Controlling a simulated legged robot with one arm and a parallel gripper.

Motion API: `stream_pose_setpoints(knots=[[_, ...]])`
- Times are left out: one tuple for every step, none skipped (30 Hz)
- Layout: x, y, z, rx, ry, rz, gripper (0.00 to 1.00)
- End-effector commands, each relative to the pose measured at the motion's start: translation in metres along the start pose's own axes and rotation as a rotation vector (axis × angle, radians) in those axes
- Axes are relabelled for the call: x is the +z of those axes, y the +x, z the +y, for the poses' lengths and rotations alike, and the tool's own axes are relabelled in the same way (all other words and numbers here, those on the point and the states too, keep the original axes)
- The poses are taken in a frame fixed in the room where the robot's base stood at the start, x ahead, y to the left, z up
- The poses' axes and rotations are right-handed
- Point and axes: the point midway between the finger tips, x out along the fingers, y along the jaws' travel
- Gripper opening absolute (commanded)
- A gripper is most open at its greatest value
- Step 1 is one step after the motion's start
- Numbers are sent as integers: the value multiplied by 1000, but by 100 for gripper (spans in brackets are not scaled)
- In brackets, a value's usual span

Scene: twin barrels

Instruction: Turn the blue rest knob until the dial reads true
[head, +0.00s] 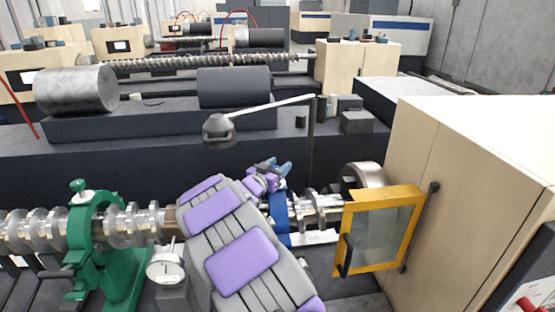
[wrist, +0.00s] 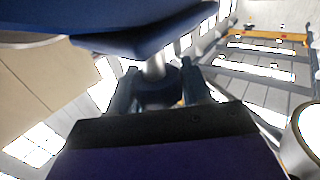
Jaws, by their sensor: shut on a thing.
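My gripper (head: 275,169) is at the top of this rest. In the wrist view, my gripper (wrist: 160,90) has one dark finger on each side of a dark knob (wrist: 157,84) on a silver stem and is shut on it. The blue body of the rest (wrist: 150,30) fills the top of that view. The round white dial (head: 165,263) stands left of my arm under the crankshaft; its reading is too small to tell.
A green rest (head: 95,240) with its own knob holds the crankshaft at the left. A yellow-framed guard (head: 380,230) and a beige cabinet (head: 450,200) stand close at the right. A lamp (head: 218,128) on a bar hangs above my arm.

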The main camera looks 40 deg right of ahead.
Motion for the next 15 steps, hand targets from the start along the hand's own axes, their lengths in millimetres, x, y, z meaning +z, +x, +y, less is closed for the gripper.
stream_pose_setpoints(knots=[[0,-1,-2,17,-4,-13,18],[0,-1,-2,30,-5,-14,18],[-1,-1,-1,51,-4,-13,18],[-1,-2,-1,65,-5,-11,18],[0,-1,0,80,-5,-14,18],[1,-2,0,100,-7,-14,18],[0,-2,1,117,-7,-12,18],[0,-2,1,132,-6,-12,18],[0,-2,0,151,-4,-12,18],[0,-1,1,168,-3,-12,18],[0,-2,1,184,-4,-10,18],[1,-2,2,207,-6,-11,18],[1,-2,2,221,-6,-12,18],[1,-2,2,239,-5,-11,18],[0,-2,3,262,-5,-9,18]])
